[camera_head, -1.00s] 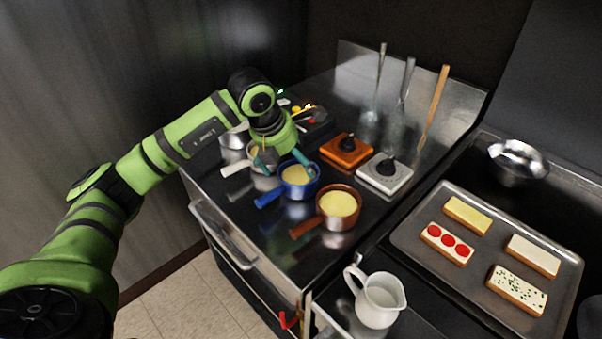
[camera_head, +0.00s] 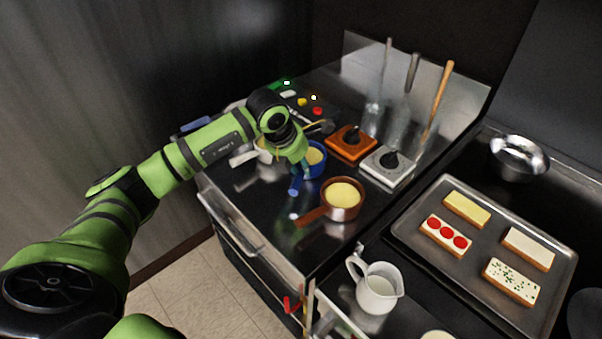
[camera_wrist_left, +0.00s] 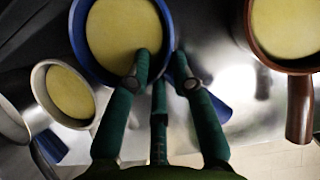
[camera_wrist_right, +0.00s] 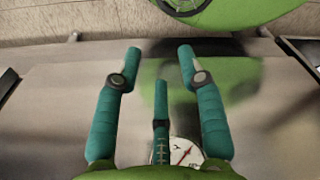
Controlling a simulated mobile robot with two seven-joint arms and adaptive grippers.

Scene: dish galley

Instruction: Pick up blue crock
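The blue crock (camera_head: 318,170) holds yellow contents and stands on the dark stove top; its handle (camera_head: 296,186) points toward the front. My left gripper (camera_head: 300,160) is at the crock and partly hides it. In the left wrist view, the gripper's fingers (camera_wrist_left: 161,62) are apart at the crock's near rim (camera_wrist_left: 92,72). One fingertip overlaps the yellow contents and the other is outside the rim. Whether they touch the wall is unclear. My right gripper (camera_wrist_right: 160,58) is open and empty, away from the crock.
A brown pot (camera_head: 343,212) stands right of the crock, and a cream pot (camera_wrist_left: 38,100) stands close on its other side. Orange (camera_head: 350,144) and white (camera_head: 386,168) boxes with black knobs sit behind. A white pitcher (camera_head: 376,288) and a tray (camera_head: 420,262) of toasts are right.

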